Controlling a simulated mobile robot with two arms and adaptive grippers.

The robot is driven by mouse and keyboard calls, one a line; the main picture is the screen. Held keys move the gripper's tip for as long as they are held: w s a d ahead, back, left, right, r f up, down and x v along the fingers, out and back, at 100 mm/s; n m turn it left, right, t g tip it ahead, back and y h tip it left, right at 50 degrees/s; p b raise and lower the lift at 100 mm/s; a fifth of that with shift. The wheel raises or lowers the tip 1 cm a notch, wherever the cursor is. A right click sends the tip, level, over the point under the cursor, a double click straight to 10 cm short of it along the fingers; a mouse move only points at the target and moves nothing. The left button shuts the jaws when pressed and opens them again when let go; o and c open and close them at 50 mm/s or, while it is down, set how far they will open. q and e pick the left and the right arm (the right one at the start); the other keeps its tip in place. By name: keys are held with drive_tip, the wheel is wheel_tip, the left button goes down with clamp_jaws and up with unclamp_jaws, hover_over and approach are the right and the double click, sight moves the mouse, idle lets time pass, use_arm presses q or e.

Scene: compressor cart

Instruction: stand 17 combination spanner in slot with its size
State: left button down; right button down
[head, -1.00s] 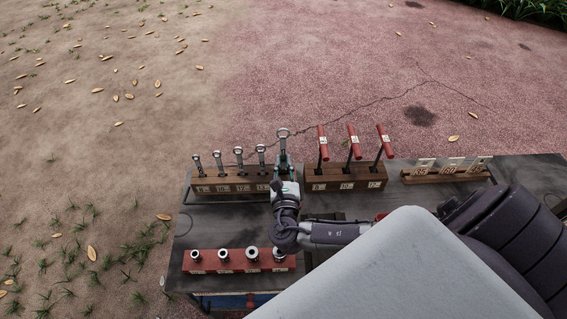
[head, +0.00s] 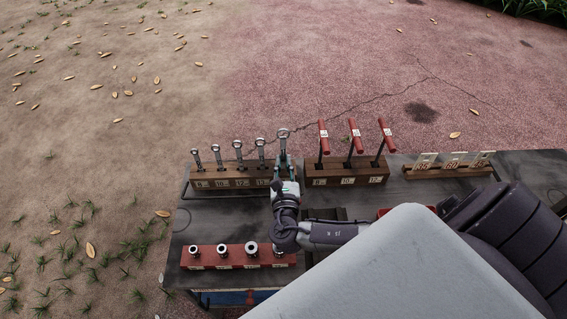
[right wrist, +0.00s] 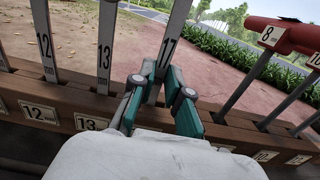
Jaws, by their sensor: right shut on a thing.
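The 17 combination spanner (right wrist: 172,40) is upright in my right gripper (right wrist: 164,88), which is shut on its shaft below the number 17. In the head view the spanner's ring end (head: 283,133) rises above my right gripper (head: 284,166). It is at the right end of the wooden spanner rack (head: 228,184), beside the 13 spanner (right wrist: 106,45). The spanner's lower end and the slot under it are hidden behind my gripper, so I cannot tell whether it is in the slot. My left gripper is not in view.
Several smaller spanners (head: 238,151) stand left of it in the rack. A wooden block (head: 346,180) with red T-handles (head: 355,134) stands close on the right. A red socket rail (head: 207,263) lies nearer, and a numbered holder (head: 450,173) stands at far right.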

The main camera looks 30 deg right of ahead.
drive_tip(key=shift+f, duration=0.3)
drive_tip(key=c, duration=1.1)
unclamp_jaws()
drive_tip(key=shift+s+a, duration=0.25)
drive_tip(key=shift+s, duration=0.05)
drive_tip(key=v, duration=0.6)
drive_tip(key=shift+s+a, duration=0.15)
drive_tip(key=shift+s, duration=0.2)
